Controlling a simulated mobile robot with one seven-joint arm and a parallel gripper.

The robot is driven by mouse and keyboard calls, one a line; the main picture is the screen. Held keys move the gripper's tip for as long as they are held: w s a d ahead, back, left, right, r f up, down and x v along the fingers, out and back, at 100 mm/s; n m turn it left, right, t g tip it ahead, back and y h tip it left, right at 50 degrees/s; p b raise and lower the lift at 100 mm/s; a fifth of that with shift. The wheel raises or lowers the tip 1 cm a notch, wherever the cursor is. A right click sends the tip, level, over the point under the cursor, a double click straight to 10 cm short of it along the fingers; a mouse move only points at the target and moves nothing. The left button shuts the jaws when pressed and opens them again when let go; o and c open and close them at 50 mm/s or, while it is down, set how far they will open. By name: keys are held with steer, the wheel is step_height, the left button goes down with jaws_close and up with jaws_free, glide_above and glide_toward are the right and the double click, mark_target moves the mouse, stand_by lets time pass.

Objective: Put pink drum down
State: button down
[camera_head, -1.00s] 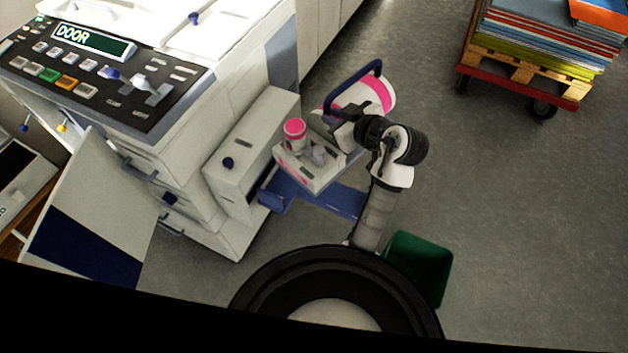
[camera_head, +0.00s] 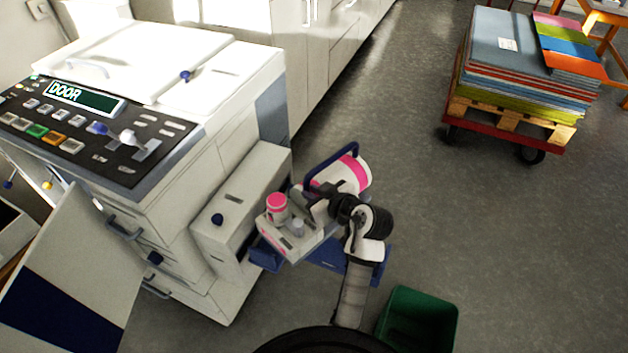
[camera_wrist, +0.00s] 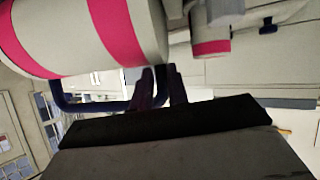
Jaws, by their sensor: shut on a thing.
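The pink drum (camera_head: 345,174) is a white cylinder with pink bands and a dark blue loop handle. My gripper (camera_head: 318,203) is shut on its handle, beside the white side unit of the copier (camera_head: 110,95). In the wrist view the drum (camera_wrist: 140,30) fills the upper left, and my gripper (camera_wrist: 160,85) has its dark fingers on the blue handle. I cannot tell from the pictures whether the drum touches anything below it.
A small pink-topped cylinder (camera_head: 277,205) stands on a white unit (camera_head: 290,238) by the copier's side. A green bin (camera_head: 418,318) stands at the lower right. A red cart (camera_head: 500,132) carries stacked sheets. Grey floor between is clear.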

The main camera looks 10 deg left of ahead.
step_height(320, 180, down, 10)
steer(key=shift+w+r, duration=0.1)
steer(key=shift+r, duration=0.05)
stand_by(0.5)
steer(key=c, duration=1.7)
jaws_free()
steer(key=shift+f, duration=0.25)
steer(key=shift+c, duration=0.2)
steer(key=o, duration=0.4)
